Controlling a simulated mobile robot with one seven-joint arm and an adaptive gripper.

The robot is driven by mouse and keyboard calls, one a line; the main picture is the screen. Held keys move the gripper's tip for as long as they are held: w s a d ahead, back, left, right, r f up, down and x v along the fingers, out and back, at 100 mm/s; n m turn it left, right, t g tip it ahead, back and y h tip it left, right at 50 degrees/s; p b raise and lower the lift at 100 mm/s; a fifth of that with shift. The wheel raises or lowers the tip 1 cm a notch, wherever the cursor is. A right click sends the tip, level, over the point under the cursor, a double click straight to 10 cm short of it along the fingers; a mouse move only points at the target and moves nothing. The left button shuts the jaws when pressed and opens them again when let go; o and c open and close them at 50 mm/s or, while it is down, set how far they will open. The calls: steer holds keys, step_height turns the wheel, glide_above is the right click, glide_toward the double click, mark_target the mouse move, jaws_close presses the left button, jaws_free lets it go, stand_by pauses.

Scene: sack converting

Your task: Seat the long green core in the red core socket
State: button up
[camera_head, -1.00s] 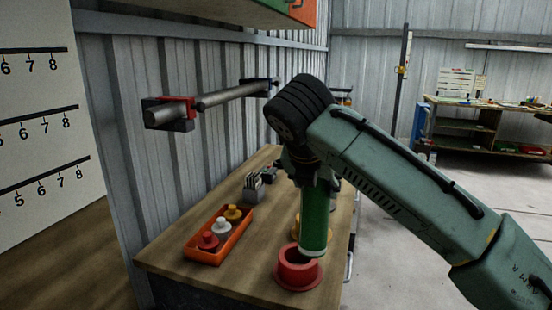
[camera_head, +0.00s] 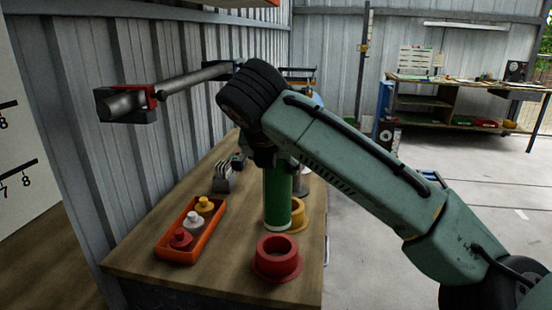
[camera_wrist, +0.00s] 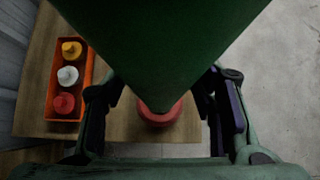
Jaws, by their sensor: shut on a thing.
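The long green core (camera_head: 278,196) hangs upright in my gripper (camera_head: 277,162), which is shut on its upper part. The core has a pale band at its lower end. The red core socket (camera_head: 277,262) stands on the bench in front of the core in the head view, its round opening clear. The core's lower end shows above and behind the socket, apart from it. In the wrist view the green core (camera_wrist: 160,45) fills the upper middle and hides part of the red socket (camera_wrist: 160,118) beyond its far end. My gripper's fingers show on both sides.
A yellow socket (camera_head: 299,213) stands behind the core, partly hidden. An orange tray (camera_head: 181,256) holds red, white and yellow knobbed pieces on the left. A grey holder (camera_head: 222,182) stands farther back. A wall-mounted bar (camera_head: 195,78) runs above the bench (camera_head: 225,275).

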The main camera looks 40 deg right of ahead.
steer(key=b, duration=0.3)
glide_above(275, 210)
steer(key=w+d, duration=0.1)
steer(key=shift+w+f, duration=0.1)
steer(key=shift+f, duration=2.6)
steer(key=shift+p, duration=0.9)
steer(key=shift+f+b, duration=2.25)
steer(key=shift+f, duration=1.3)
steer(key=o, duration=1.8)
steer(key=v, duration=1.2)
